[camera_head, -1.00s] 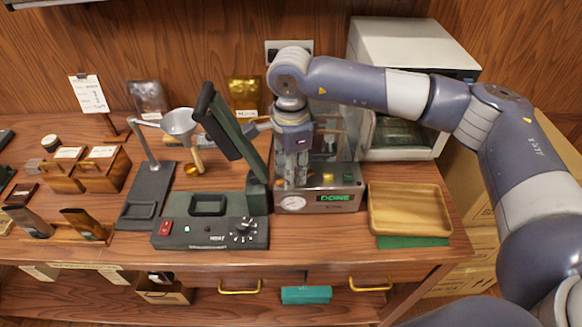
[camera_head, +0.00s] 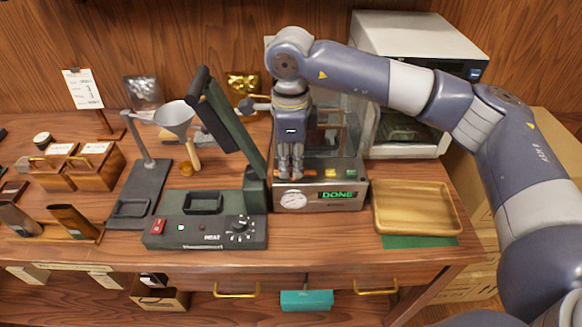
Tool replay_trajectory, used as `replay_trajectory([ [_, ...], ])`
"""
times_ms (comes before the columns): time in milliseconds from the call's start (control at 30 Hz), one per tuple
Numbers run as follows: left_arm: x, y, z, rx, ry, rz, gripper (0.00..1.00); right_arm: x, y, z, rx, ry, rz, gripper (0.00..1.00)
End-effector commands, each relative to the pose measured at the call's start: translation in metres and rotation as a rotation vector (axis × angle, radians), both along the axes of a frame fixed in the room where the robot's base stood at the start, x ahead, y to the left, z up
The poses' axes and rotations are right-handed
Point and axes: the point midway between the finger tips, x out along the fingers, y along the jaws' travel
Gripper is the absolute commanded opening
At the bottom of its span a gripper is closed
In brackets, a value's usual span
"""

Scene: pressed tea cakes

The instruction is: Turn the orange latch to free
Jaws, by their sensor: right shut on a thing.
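The steel machine (camera_head: 325,201) stands in the middle of the table with a round gauge and a green display reading DONE. A small orange latch (camera_head: 310,173) is on its top front edge, left of the yellow and green buttons. My right gripper (camera_head: 291,175) points straight down and is shut on the latch; orange shows on both sides of the fingers. The fingers hide the latch's middle, so its exact angle is hard to tell. My left gripper is not in view.
A heat press (camera_head: 205,232) with its dark lid raised stands left of the machine. A wooden tray (camera_head: 415,209) lies to the right on a green mat (camera_head: 420,242). A white oven (camera_head: 418,40) is behind. A funnel stand (camera_head: 140,190) is further left.

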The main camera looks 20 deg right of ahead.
Motion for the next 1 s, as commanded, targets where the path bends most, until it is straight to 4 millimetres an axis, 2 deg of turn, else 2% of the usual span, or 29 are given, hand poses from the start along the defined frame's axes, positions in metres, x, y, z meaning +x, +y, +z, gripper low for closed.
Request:
replay_trajectory([
  [267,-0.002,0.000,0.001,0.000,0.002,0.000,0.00,0.001,0.000,0.002,0.002,-0.003,-0.004,0.00],
  [300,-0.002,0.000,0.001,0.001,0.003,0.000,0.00,0.001,0.000,0.002,0.002,-0.003,-0.004,0.20],
  [367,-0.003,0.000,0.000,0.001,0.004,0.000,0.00,0.001,0.000,0.002,0.002,-0.003,-0.004,0.30],
  [767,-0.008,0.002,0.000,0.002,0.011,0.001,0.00,0.001,0.000,0.006,0.001,-0.002,-0.002,0.30],
  [867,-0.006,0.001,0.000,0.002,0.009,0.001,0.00,0.001,0.000,0.019,0.001,-0.003,-0.002,0.30],
  [1000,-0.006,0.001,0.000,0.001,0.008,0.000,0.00,0.001,0.001,0.048,0.002,-0.007,-0.002,0.30],
])
